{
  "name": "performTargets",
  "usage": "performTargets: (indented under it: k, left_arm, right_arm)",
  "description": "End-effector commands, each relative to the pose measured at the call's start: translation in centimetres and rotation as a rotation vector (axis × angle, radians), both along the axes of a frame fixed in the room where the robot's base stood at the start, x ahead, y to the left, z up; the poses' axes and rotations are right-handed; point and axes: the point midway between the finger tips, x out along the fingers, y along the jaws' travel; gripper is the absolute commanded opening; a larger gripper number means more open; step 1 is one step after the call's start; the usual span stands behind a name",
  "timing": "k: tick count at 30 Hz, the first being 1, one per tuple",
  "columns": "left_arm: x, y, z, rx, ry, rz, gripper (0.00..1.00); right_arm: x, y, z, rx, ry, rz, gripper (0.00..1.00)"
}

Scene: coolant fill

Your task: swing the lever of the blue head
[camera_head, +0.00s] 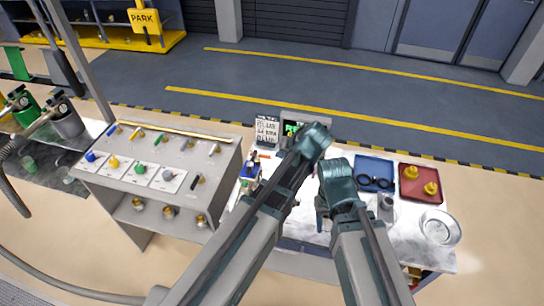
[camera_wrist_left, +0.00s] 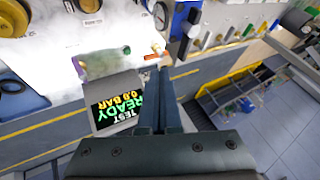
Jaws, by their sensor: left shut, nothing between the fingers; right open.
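The blue head (camera_head: 250,169) appears to be the small blue-and-white fitting at the left end of the white bench. In the left wrist view a blue part (camera_wrist_left: 184,20) with a dark handle-like piece (camera_wrist_left: 193,23) stands at the top, beyond my fingertips; I cannot tell the lever's exact position. My left gripper (camera_wrist_left: 157,76) is shut and empty, apart from the blue part. In the head view its fingers are mostly hidden by my arm. My right gripper (camera_head: 321,207) is open over the middle of the bench, partly hidden by its wrist.
A test screen (camera_wrist_left: 120,104) reading READY lies close to the left fingers. A lever cabinet (camera_head: 150,205) stands left. Blue (camera_head: 388,166) and red (camera_head: 408,196) trays and a round dish (camera_head: 440,228) are right.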

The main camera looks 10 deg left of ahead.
Motion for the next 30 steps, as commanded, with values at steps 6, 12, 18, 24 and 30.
performTargets:
  k: [6, 12, 18, 24, 30]
  left_arm:
    - [1.5, 1.7, -3.7, 0.0, 0.001, 0.003, 0.0]
    - [2.9, 3.3, -6.5, 0.0, 0.001, 0.002, 0.0]
    - [3.5, 5.4, -7.3, -0.001, 0.001, 0.002, 0.0]
    - [3.6, 7.5, -7.2, -0.001, 0.001, 0.002, 0.0]
    - [3.6, 8.1, -7.2, -0.001, 0.001, -0.001, 0.0]
  right_arm:
    - [0.0, 0.0, -3.7, 0.001, -0.002, -0.002, 0.5]
    - [0.0, 0.0, -6.5, 0.0, -0.002, 0.002, 0.5]
    - [0.0, 0.0, -7.3, -0.001, -0.002, 0.006, 0.5]
    - [0.0, 0.0, -7.2, -0.001, -0.002, 0.006, 0.5]
    - [0.0, 0.0, -7.2, -0.001, -0.002, 0.006, 0.5]
